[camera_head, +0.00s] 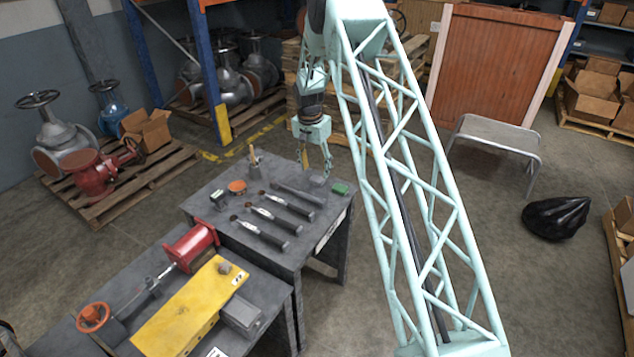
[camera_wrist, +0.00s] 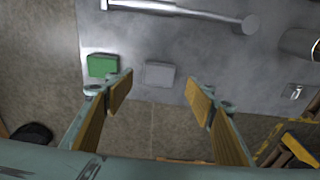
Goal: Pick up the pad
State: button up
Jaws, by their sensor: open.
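Two small blocks that could be the pad lie near the edge of the grey table (camera_head: 328,208). One is a green block (camera_head: 341,188), which also shows at the left in the wrist view (camera_wrist: 103,66). The other is a flat grey block (camera_head: 317,181), seen in the wrist view (camera_wrist: 160,75) beside the green one, with a gap between them. My gripper (camera_head: 315,168) hangs over this corner of the table. In the wrist view my gripper (camera_wrist: 160,96) is open and empty, its two tan-padded fingers on either side of the grey block's position. I cannot tell the height above it.
Several dark-handled tools (camera_head: 265,235) and an orange round tin (camera_head: 237,187) lie on the same table. A metal bar (camera_wrist: 190,12) lies beyond the blocks. A nearer table carries a yellow block (camera_head: 190,310) and a red cylinder (camera_head: 191,246).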

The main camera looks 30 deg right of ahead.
aim_at(317, 179)
jog(key=shift+f, duration=0.15)
jog(key=shift+w+d+f+b, duration=0.15)
jog(key=shift+f+b, duration=0.1)
jog(key=shift+f, duration=0.55)
jog(key=shift+s+d+f+b, duration=0.1)
jog(key=shift+f+b, duration=0.1)
jog(key=shift+f, duration=0.65)
jog(key=shift+w+d+f+b, duration=0.15)
jog(key=shift+f+b, duration=0.1)
jog(key=shift+f, duration=0.55)
jog(key=shift+s, duration=0.1)
jog(key=shift+c, duration=0.9)
jog(key=c, duration=0.7)
